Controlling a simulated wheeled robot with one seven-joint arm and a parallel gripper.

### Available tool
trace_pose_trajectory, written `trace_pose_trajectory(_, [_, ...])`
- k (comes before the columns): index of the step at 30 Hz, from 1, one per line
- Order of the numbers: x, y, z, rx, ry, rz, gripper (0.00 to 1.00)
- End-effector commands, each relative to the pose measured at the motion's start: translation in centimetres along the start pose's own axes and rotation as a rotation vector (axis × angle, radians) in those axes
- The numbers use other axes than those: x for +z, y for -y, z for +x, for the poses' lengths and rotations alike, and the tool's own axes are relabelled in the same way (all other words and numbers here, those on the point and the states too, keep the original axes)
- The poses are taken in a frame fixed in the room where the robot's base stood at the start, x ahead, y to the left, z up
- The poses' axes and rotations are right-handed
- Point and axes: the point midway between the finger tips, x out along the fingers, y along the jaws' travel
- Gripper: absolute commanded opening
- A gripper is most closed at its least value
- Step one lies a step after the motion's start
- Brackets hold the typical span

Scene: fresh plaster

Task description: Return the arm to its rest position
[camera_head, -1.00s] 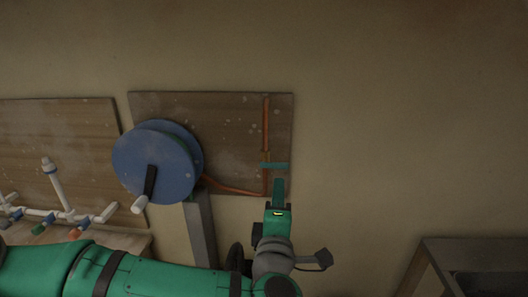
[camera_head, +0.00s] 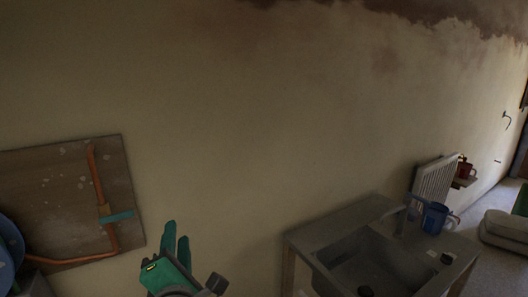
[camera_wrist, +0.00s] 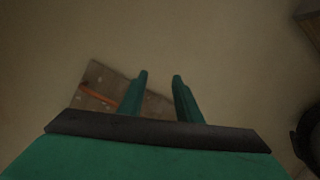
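My gripper (camera_head: 176,243) is at the lower left of the head view, in front of the bare wall and to the right of the wooden board. Its two green fingers point up and stand apart with nothing between them. In the wrist view my gripper (camera_wrist: 160,76) also shows a clear gap between its fingers. The rest of my arm is mostly below the head view's edge.
A wooden board (camera_head: 60,180) with a copper pipe (camera_head: 97,185) and a teal valve handle (camera_head: 118,217) is at left, beside a blue reel (camera_head: 8,250). A sink unit (camera_head: 335,222) stands at lower right, with a blue jug (camera_head: 434,217). The wall between is clear.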

Motion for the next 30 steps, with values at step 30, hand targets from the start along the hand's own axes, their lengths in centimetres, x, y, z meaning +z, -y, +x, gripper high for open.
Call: trace_pose_trajectory(30, [21.4,2.3,-5.5,-0.491,0.563,-1.898,0.31])
